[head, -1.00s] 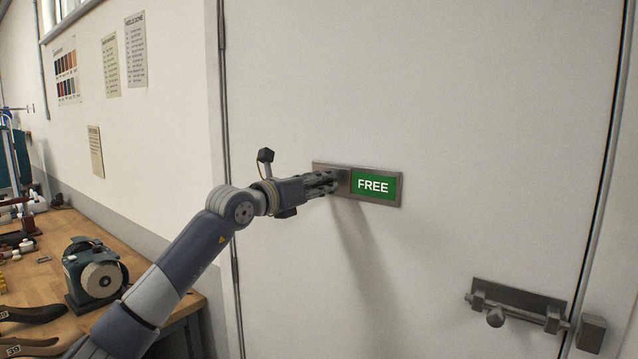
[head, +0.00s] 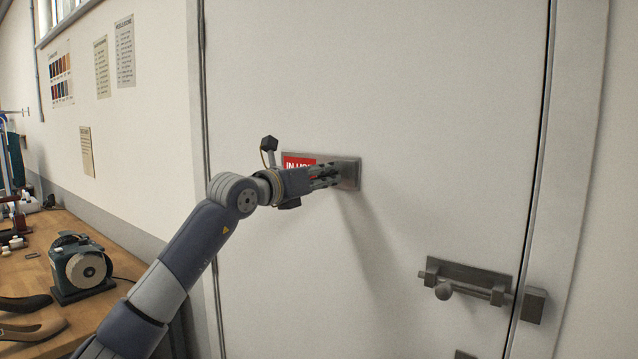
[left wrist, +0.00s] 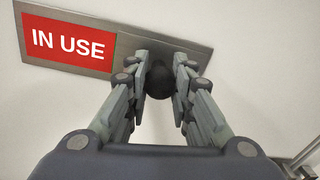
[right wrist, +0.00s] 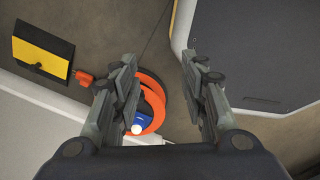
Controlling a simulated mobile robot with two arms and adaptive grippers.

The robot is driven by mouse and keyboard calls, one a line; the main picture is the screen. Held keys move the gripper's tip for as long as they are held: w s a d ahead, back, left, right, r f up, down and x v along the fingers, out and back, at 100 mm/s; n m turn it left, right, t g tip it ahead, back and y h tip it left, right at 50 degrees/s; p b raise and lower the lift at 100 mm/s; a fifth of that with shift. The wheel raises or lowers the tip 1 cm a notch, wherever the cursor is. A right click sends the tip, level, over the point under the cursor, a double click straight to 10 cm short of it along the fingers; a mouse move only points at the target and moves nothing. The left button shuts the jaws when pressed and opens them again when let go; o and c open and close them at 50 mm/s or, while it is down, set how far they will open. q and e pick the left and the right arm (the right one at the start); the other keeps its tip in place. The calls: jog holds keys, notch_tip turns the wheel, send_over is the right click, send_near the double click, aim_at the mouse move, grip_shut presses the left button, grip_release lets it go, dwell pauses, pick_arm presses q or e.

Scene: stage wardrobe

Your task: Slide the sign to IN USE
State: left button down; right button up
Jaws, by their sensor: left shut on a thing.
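The sign (head: 348,172) is a metal frame on the white door. Its red IN USE panel (left wrist: 68,42) shows in full in the left wrist view, and the cover plate is at the right end of the frame. My left gripper (head: 326,174) is at the cover, shut on its dark round knob (left wrist: 160,80). In the head view the gripper hides part of the red panel. My right gripper (right wrist: 160,85) shows only in its wrist view, with its fingers apart and nothing between them, above the floor.
A sliding bolt (head: 470,280) sits on the door, lower right of the sign. A workbench (head: 30,268) with a grinder (head: 82,268) stands at the left. An orange ring-shaped thing (right wrist: 152,100) and a yellow and black box (right wrist: 42,52) lie below my right gripper.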

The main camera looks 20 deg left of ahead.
pick_arm(q)
jog(key=shift+d, duration=0.15)
jog(key=c, duration=1.7)
grip_release()
jog(key=o, duration=0.4)
jog(key=shift+c, duration=0.2)
jog(key=shift+d+r, duration=0.1)
jog(key=shift+d, duration=0.1)
jog(key=shift+s+a, duration=0.4)
jog(key=shift+s, duration=0.1)
jog(key=v, duration=1.1)
jog(key=shift+d, duration=0.2)
pick_arm(e)
jog(key=a, duration=0.1)
jog(key=w+a, duration=0.1)
jog(key=shift+a, duration=0.3)
